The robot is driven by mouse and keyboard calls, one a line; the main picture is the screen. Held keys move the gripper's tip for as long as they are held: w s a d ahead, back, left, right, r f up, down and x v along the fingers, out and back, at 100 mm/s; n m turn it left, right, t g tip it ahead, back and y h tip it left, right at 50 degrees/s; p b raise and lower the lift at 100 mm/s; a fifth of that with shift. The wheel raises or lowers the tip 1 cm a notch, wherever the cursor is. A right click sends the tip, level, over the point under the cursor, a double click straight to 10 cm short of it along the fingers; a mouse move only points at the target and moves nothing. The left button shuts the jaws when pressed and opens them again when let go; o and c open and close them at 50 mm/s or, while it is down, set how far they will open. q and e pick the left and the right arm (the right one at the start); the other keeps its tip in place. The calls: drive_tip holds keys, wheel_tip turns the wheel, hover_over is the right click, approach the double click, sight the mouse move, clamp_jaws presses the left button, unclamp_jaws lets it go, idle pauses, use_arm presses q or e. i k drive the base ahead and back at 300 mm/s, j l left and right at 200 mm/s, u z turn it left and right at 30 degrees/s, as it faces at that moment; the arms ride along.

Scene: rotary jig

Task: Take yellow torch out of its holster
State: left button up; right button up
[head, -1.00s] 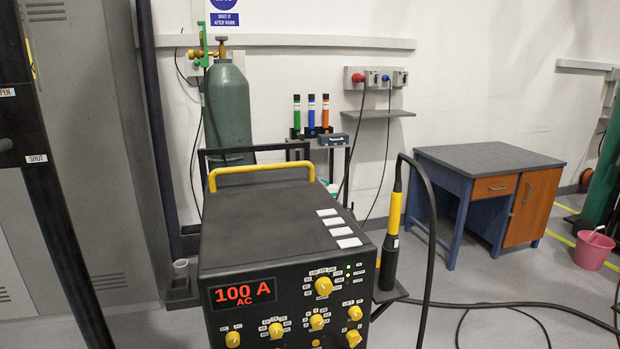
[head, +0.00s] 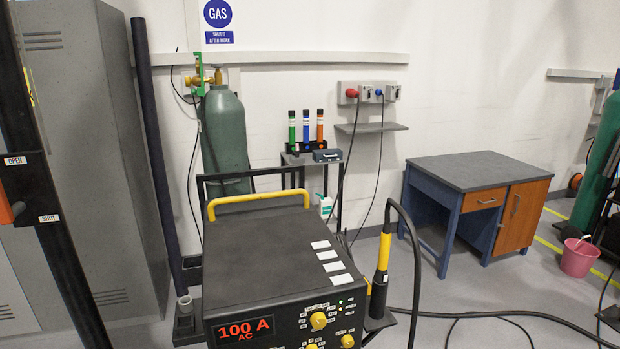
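The yellow torch (head: 384,251) stands upright at the right side of the welding machine, its yellow grip on top and its black lower part going down into the holster (head: 378,322). A black cable loops from its top and runs down to the floor. The holster shows only in part beside the machine's right edge. Neither of my grippers is in view.
The black welding machine (head: 270,262), with a yellow handle and a 100 A display, fills the lower middle. A gas cylinder (head: 224,140) stands behind it. A blue desk (head: 483,164) and pink bucket (head: 579,257) stand right. Cables cross the floor.

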sight(381, 270)
drive_tip(key=i+j+z, duration=0.6)
drive_tip(key=j, duration=0.25)
drive_tip(key=i, duration=0.1)
